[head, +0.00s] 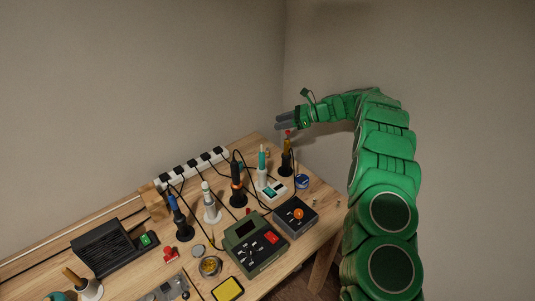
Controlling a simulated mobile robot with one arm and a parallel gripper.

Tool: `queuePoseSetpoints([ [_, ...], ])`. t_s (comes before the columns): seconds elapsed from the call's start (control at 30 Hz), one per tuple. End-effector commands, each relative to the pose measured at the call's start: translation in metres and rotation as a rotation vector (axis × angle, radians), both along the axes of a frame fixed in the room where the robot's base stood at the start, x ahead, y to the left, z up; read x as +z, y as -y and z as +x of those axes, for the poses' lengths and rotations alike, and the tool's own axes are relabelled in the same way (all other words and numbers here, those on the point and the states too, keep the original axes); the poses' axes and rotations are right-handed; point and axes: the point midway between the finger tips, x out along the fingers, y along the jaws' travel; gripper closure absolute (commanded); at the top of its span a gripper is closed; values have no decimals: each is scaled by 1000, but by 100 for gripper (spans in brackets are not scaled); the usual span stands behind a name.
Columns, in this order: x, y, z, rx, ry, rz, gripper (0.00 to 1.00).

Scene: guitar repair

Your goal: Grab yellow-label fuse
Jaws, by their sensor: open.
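My gripper (284,120) is open and empty, above the far right corner of the workbench (325,222). I cannot make out the yellow-label fuse for sure anywhere in this view.
A power strip (190,168) runs along the back. A green-grey meter (257,245) and a grey box with an orange knob (296,215) stand at the front. A yellow sponge (228,289) lies nearer.

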Motion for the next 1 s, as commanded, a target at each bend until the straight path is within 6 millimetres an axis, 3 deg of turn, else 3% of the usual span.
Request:
queuePoseSetpoints([
  [0.2, -69, 1, 0, -2, -3, -1, 55],
  [0.4, -112, 1, 0, -2, -2, -1, 55],
  [0.57, -124, -1, 0, -1, 1, 0, 55],
  [1.0, -133, -30, 1, -1, 3, 0, 55],
])
